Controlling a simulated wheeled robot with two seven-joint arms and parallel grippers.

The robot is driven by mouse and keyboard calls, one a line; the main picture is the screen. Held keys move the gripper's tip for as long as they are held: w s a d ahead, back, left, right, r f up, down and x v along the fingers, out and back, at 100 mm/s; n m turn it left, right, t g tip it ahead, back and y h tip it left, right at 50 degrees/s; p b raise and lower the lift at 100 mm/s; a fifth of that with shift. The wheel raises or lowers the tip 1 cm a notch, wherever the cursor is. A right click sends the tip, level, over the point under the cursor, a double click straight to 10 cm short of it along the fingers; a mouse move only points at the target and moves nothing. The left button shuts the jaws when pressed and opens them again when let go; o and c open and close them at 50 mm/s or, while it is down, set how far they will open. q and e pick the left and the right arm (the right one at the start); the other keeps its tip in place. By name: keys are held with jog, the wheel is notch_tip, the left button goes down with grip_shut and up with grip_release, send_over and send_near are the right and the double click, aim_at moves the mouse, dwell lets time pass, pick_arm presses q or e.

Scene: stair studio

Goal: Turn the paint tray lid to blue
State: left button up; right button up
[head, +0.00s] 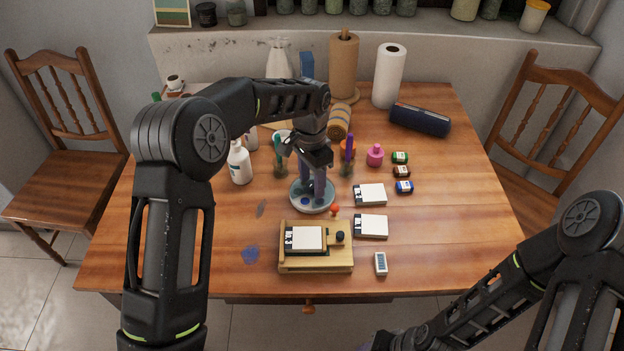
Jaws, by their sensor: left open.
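The round paint tray (299,206) is a shallow light blue-grey dish near the middle of the wooden table.
A wooden stand (315,267) with a white card block is in front of the tray, with an orange ball (334,210) between. White boxes (369,194), ink jars (403,187) and a pink bottle (375,155) stand right. A white bottle (239,163) stands left.

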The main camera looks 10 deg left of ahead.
aim_at(312, 183)
pick_arm(q)
notch_tip(312, 183, up, 8)
jog(key=shift+w+f, duration=0.1)
dwell(0.5)
dwell(0.4)
